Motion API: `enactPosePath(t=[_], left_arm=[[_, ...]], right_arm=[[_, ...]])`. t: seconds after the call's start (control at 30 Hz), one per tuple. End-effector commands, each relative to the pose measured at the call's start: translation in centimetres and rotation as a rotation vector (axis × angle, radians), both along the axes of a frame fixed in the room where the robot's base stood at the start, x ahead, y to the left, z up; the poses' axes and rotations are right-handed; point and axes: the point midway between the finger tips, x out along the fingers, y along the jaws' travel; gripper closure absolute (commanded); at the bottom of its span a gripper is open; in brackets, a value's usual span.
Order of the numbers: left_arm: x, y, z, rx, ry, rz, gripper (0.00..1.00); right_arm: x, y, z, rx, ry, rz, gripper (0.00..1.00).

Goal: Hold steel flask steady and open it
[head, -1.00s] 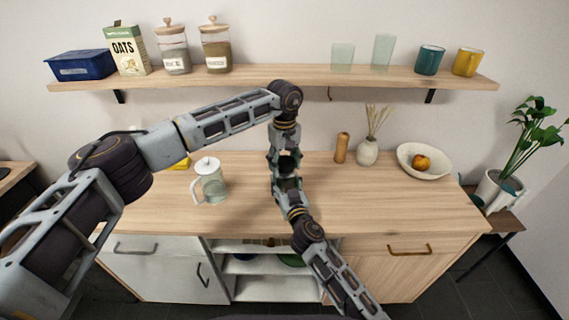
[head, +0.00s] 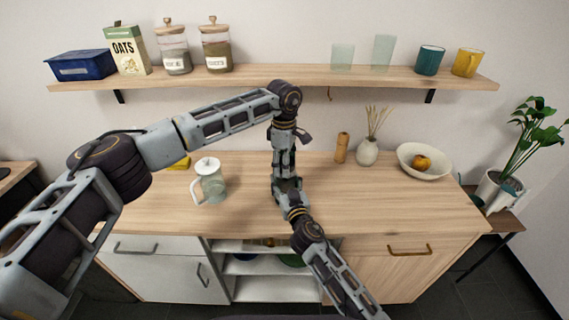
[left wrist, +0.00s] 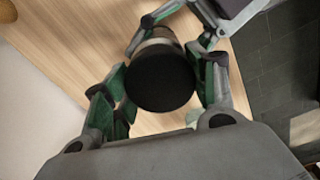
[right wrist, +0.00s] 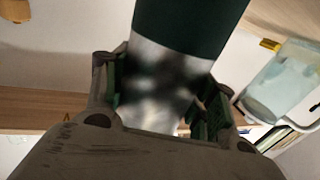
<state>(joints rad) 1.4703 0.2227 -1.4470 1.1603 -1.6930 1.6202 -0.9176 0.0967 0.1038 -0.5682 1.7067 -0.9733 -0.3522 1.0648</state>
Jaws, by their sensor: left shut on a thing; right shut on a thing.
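The steel flask (right wrist: 158,88) is upright above the counter, its shiny body between the right gripper's fingers in the right wrist view. Its dark green lid (right wrist: 195,22) covers the upper end. In the left wrist view the lid (left wrist: 160,78) appears from above as a dark disc between the left gripper's fingers. My left gripper (head: 284,160) points down and is shut on the lid. My right gripper (head: 288,183) is shut on the body from below. In the head view the grippers hide nearly all of the flask. Whether the lid is loose I cannot tell.
A glass press (head: 210,182) stands on the wooden counter (head: 400,210) to the left. A wooden mill (head: 341,148), a reed vase (head: 367,152) and a bowl with fruit (head: 424,173) stand to the right. A shelf (head: 280,77) with jars and cups hangs above.

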Motion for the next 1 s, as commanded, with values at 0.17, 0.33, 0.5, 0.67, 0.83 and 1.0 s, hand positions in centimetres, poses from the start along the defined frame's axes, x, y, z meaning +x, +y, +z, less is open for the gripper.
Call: enactPosePath(t=[0.17,0.33,0.5,0.67,0.83,1.0], left_arm=[[0.11,0.03,0.05,-0.001,-0.002,0.141,0.71],[0.12,0.05,0.06,-0.002,-0.002,0.278,0.71],[0.14,0.08,0.07,-0.003,-0.002,0.415,0.71],[0.14,0.11,0.09,-0.003,-0.001,0.543,0.71],[0.15,0.12,0.10,-0.003,0.000,0.680,0.71],[0.16,0.15,0.11,-0.004,0.000,0.817,0.71]], right_arm=[[-0.09,0.09,-0.10,-0.003,0.000,0.002,1.00],[-0.09,0.10,-0.10,-0.003,0.000,0.002,1.00],[-0.10,0.10,-0.10,-0.003,0.000,0.002,1.00],[-0.10,0.10,-0.10,-0.003,0.000,0.002,1.00],[-0.10,0.11,-0.11,-0.003,0.000,0.003,1.00],[-0.11,0.11,-0.11,-0.002,0.001,0.003,1.00]])
